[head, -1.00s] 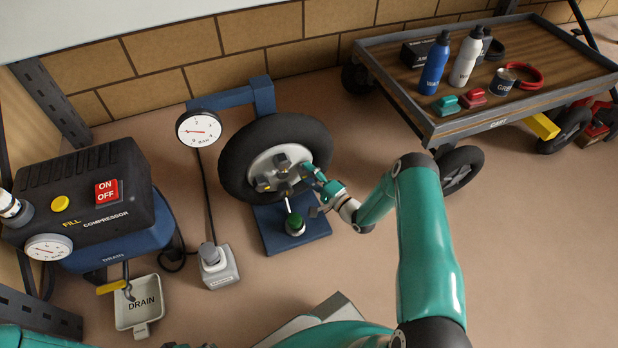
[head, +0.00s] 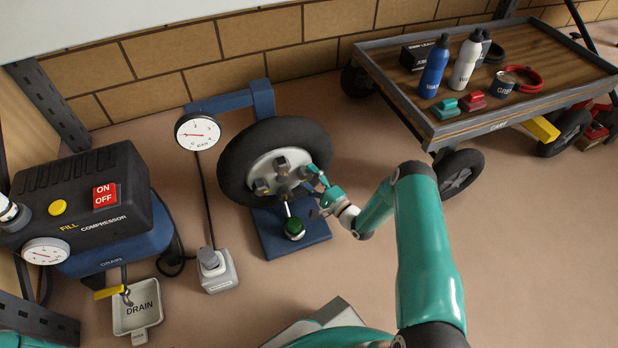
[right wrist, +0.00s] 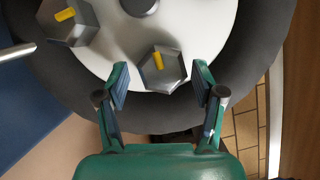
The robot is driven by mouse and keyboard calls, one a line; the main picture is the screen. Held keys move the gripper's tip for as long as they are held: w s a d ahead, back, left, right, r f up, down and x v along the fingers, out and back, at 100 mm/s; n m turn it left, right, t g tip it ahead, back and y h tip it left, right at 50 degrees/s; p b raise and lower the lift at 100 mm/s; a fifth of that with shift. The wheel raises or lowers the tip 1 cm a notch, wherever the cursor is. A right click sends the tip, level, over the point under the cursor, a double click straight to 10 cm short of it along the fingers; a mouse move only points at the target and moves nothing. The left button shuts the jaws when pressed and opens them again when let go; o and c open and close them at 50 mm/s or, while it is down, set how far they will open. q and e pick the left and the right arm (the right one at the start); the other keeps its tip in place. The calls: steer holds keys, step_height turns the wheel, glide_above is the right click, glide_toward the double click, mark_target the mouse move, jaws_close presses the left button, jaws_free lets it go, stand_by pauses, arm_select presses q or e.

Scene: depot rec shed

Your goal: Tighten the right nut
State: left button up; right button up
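In the right wrist view the right nut (right wrist: 160,78) is a grey hexagon with a yellow mark. My right gripper (head: 312,181) is at the right side of the hub. In its wrist view the gripper (right wrist: 160,70) is open, with one blue-padded finger on each side of the nut and a gap to both. Contact is not visible. My left gripper is out of view.
A second nut (right wrist: 68,22) and a pale rod (right wrist: 14,52) are near the fingers. The black tyre (head: 238,150) stands on a blue stand (head: 318,232). A compressor (head: 80,195) is at left and a cart (head: 560,100) at back right. Floor at right is clear.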

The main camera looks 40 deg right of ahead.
stand_by(0.3)
steer(key=s+d+f, duration=0.1)
steer(key=s, duration=1)
steer(key=shift+s+d, duration=0.3)
steer(key=shift+s, duration=0.1)
steer(key=shift+f, duration=0.1)
